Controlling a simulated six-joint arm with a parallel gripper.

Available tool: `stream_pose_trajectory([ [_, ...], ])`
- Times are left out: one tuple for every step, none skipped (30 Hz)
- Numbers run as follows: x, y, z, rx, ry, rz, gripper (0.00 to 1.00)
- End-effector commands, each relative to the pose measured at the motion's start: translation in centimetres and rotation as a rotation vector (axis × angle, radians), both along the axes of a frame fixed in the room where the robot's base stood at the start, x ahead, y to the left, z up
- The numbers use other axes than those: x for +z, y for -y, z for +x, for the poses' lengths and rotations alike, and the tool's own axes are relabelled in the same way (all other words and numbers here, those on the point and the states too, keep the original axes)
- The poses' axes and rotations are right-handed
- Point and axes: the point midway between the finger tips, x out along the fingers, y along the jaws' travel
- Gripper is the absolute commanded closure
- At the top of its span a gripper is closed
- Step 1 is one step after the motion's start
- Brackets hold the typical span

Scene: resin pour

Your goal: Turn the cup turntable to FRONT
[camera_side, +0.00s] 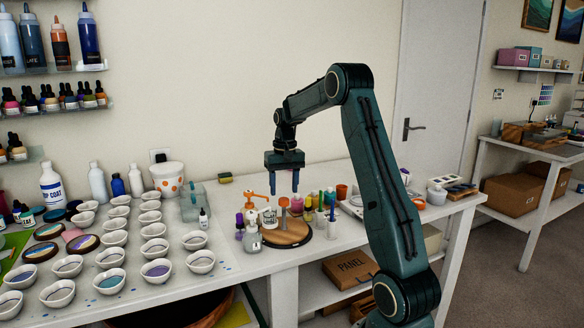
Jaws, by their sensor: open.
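A round wooden turntable (291,238) with a dark rim sits near the front edge of the white table. Small containers stand on or around it, among them a white tub (269,217) and an orange-topped item (284,214). My gripper (283,189) points down above the turntable's back part, with its two blue fingers apart and nothing between them. It is clear of the turntable. No FRONT marking is readable, and I cannot tell which way the turntable faces.
Rows of small white cups (155,248) fill the table's left side. A clear box (191,202) stands farther back left.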

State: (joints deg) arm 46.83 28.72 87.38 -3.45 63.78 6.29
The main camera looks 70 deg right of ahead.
Motion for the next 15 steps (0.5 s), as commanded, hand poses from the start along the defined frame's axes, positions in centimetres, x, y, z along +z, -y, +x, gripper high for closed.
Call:
stream_pose_trajectory([
  [-0.8,-0.1,0.0,0.000,-0.003,0.002,0.48],
  [-1.1,-0.1,0.0,0.000,-0.003,0.002,0.48],
  [-1.5,-0.1,0.0,0.000,-0.003,0.002,0.48],
  [-1.8,-0.1,0.0,0.000,-0.002,0.001,0.48],
  [-2.1,-0.1,0.0,-0.001,-0.002,0.001,0.48],
  [-2.5,-0.1,0.0,-0.001,-0.002,0.001,0.48],
  [-2.7,-0.1,0.0,-0.001,-0.002,0.001,0.48],
  [-2.9,-0.1,0.0,-0.001,-0.002,0.001,0.48],
  [-3.1,-0.1,0.1,-0.001,-0.001,0.000,0.48],
  [-3.2,-0.1,0.1,-0.001,-0.001,-0.001,0.48],
  [-3.3,-0.1,0.1,-0.001,-0.001,-0.001,0.48],
  [-3.3,-0.1,0.1,0.000,-0.001,-0.001,0.48],
  [-3.4,-0.1,0.1,0.000,-0.001,-0.001,0.48],
  [-3.4,-0.1,0.1,0.000,-0.001,-0.001,0.48],
  [-3.4,-0.1,0.1,0.000,-0.001,-0.001,0.48],
])
